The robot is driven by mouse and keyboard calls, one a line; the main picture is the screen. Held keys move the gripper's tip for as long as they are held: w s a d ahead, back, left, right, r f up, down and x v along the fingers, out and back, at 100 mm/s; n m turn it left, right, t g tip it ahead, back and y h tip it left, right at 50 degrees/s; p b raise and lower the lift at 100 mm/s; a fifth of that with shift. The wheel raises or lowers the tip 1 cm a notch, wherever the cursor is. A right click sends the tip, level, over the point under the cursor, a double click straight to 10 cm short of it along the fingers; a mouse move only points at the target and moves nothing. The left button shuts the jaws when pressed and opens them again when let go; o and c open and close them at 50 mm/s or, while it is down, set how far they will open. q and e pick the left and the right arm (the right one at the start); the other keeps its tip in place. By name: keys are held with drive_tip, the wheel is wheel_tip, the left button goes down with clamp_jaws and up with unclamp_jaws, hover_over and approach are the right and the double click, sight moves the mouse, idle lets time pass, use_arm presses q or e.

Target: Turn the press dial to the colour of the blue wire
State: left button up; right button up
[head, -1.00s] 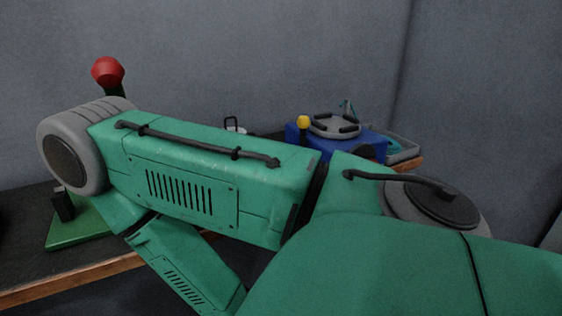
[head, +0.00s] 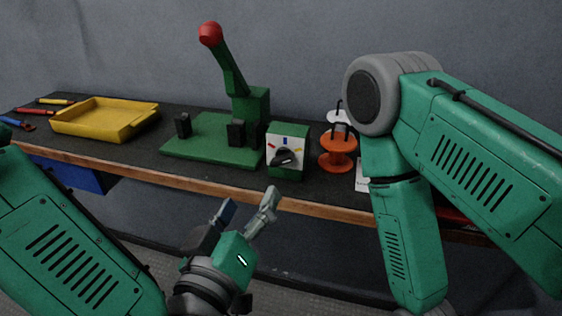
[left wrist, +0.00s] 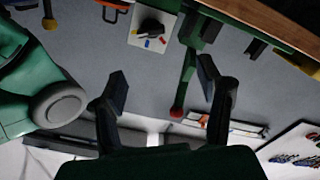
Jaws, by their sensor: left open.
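The press (head: 245,110) is green, with a lever ending in a red knob (head: 210,34), and stands on the bench. The dial box (head: 288,168) beside it has a white face with red, blue and yellow marks and a black dial (head: 285,158). I cannot tell clearly which mark the dial points to. My left gripper (head: 247,206) is open and empty, in front of the bench edge, below and left of the dial. In the left wrist view the dial box (left wrist: 137,38) appears upside down beyond the open fingers. I cannot make out a blue wire. My right gripper is outside the frame.
A yellow tray (head: 100,130) and several hand tools lie at the left. The wooden bench edge (head: 220,188) runs below the dial.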

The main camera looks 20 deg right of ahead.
sight(280, 162)
use_arm(q)
drive_tip(key=x, duration=0.3)
drive_tip(key=d+x, duration=0.1)
drive_tip(key=x, duration=0.3)
drive_tip(key=s+x, duration=0.1)
drive_tip(key=x, duration=0.3)
drive_tip(key=shift+d+f, duration=0.1)
drive_tip(key=shift+d, duration=0.3)
drive_tip(key=shift+w+a, duration=0.4)
drive_tip(key=shift+w, duration=0.1)
drive_tip(key=shift+d, duration=0.4)
drive_tip(key=c, duration=0.3)
drive_tip(key=shift+s+d, duration=0.1)
drive_tip(key=shift+d, duration=0.2)
drive_tip(key=c, duration=0.8)
drive_tip(key=shift+a, duration=0.2)
drive_tip(key=shift+c, duration=0.2)
